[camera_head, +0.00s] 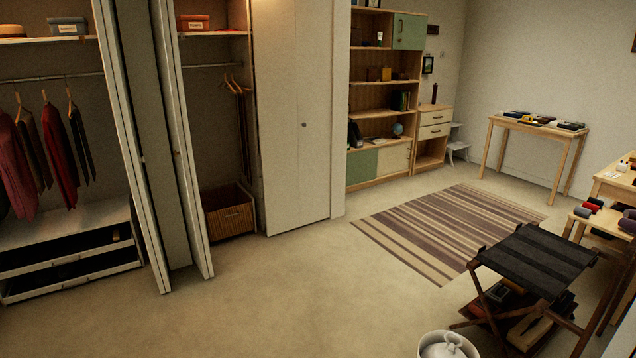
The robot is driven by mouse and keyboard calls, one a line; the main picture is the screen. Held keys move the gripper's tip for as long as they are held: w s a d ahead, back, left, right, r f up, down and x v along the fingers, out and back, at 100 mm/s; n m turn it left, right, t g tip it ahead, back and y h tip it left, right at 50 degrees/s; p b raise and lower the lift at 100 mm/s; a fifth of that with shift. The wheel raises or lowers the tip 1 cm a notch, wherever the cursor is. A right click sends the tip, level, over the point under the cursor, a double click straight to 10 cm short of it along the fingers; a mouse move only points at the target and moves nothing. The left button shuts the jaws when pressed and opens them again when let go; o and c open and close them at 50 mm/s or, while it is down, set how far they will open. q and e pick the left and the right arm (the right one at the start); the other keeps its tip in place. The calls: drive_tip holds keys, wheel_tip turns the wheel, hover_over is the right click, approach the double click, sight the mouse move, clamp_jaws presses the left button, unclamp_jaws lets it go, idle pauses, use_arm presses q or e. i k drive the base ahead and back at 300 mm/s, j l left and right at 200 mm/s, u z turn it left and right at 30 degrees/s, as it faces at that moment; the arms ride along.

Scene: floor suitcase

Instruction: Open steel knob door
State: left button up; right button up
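A closet with folding white doors stands on the left and middle of the head view. Other folding panels (160,140) to the left stand folded open, showing the closet inside. Neither of my grippers shows in this view, so their state and distance from the knob are hidden.
A wicker basket (229,212) and hanging clothes (50,155) are inside the closet. A striped rug (447,228) lies right of the doors. A black folding stool (538,262) and a white pot (447,346) stand at front right. The carpet before the doors is clear.

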sight(313, 30)
drive_tip(key=i+z, duration=0.2)
drive_tip(key=i, duration=2.8)
drive_tip(key=i+u, duration=0.1)
drive_tip(key=i, duration=0.65)
drive_tip(key=i+l, duration=0.15)
drive_tip(key=i, duration=0.6)
drive_tip(key=u, duration=0.05)
